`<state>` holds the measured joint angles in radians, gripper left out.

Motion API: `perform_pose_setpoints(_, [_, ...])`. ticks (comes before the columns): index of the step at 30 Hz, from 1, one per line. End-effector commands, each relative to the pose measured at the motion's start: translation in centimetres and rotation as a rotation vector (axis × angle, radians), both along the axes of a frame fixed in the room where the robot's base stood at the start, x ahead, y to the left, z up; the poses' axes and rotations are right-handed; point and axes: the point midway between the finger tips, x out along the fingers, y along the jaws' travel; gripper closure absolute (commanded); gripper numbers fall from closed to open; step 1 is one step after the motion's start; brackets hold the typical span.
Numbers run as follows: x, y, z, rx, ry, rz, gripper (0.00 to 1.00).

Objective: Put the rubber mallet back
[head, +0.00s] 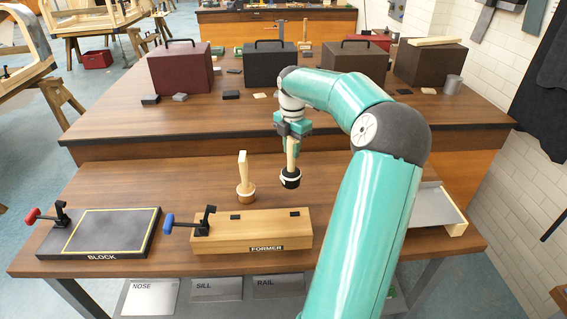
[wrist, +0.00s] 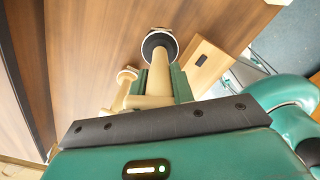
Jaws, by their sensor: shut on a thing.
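My gripper (head: 292,142) is shut on the wooden handle of the rubber mallet (head: 290,178), which hangs upright with its black head down. The head is at or just above the front bench, behind the former; I cannot tell whether it touches. In the wrist view the rubber mallet (wrist: 158,44) points away from my gripper, its handle between the green fingers. A pale wooden mallet (head: 245,180) stands head down, handle up, to the left of the rubber mallet and apart from it. It also shows in the wrist view (wrist: 124,88).
The wooden former (head: 255,232) with a blue-handled clamp lies in front of the mallets. The block (head: 100,232) with a red-handled clamp is at left. A grey tray (head: 435,205) is at right, partly behind my arm. Several cases, including a maroon one (head: 180,68), stand on the rear bench.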

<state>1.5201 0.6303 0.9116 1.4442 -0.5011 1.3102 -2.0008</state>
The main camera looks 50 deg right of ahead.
Motion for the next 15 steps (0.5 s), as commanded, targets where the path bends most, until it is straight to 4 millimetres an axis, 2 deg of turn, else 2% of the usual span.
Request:
perform_pose_setpoints(1, [0.9, -0.1, -1.3, 0.007, 0.001, 0.005, 1.00])
perform_pose_setpoints(6, [3.0, -0.9, -3.9, 0.005, 0.000, 0.003, 1.00])
perform_pose_setpoints(13, [4.3, -1.5, -5.4, 0.003, 0.002, 0.002, 1.00])
perform_pose_setpoints(15, [4.3, -1.6, -6.3, 0.003, 0.003, 0.000, 1.00])
